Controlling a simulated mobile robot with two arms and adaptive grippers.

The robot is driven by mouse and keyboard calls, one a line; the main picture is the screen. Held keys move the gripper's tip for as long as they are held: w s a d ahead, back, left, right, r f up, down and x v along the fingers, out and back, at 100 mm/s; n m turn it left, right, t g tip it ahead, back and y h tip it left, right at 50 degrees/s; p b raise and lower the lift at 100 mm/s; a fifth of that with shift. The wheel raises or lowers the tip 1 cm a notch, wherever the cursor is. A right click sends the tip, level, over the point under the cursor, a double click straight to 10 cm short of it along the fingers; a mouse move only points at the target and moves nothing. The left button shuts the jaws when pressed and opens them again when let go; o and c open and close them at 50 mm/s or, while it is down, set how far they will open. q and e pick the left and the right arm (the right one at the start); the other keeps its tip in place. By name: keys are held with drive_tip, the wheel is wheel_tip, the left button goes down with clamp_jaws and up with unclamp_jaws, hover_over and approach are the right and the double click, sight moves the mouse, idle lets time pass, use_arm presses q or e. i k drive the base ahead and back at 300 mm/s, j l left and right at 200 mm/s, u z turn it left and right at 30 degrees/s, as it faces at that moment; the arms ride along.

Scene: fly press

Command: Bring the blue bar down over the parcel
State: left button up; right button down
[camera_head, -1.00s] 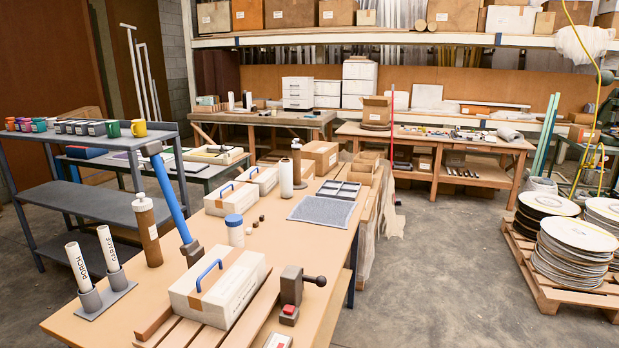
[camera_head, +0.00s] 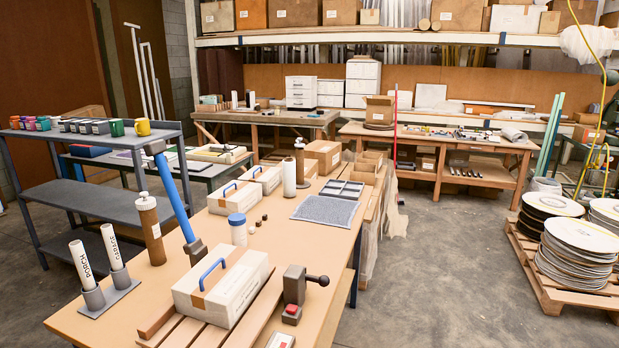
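The blue bar (camera_head: 174,193) stands raised and tilted, with a dark grip at its top end and a dark hinge block (camera_head: 195,252) at its foot on the bench. The parcel (camera_head: 222,289) is a white box with a brown band and a blue handle on top. It sits on wooden slats in front of the bar's foot, and the bar is up clear of it. A dark latch block (camera_head: 294,287) with a side knob and a red button stands at the parcel's right. Neither of my grippers is in view.
Two white labelled tubes (camera_head: 82,265) stand in a grey holder at the bench's left. A brown bottle (camera_head: 150,230) stands close to the bar's left, and a blue-lidded jar (camera_head: 238,230) is behind the parcel. More handled boxes (camera_head: 235,196) lie farther back. A grey mat (camera_head: 325,210) lies at right.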

sight(156, 149)
drive_tip(key=i+j+z, duration=0.15)
drive_tip(key=j+z, duration=0.15)
drive_tip(key=j, duration=1.4)
drive_tip(key=j+z, duration=0.3)
drive_tip(key=j, duration=1.4)
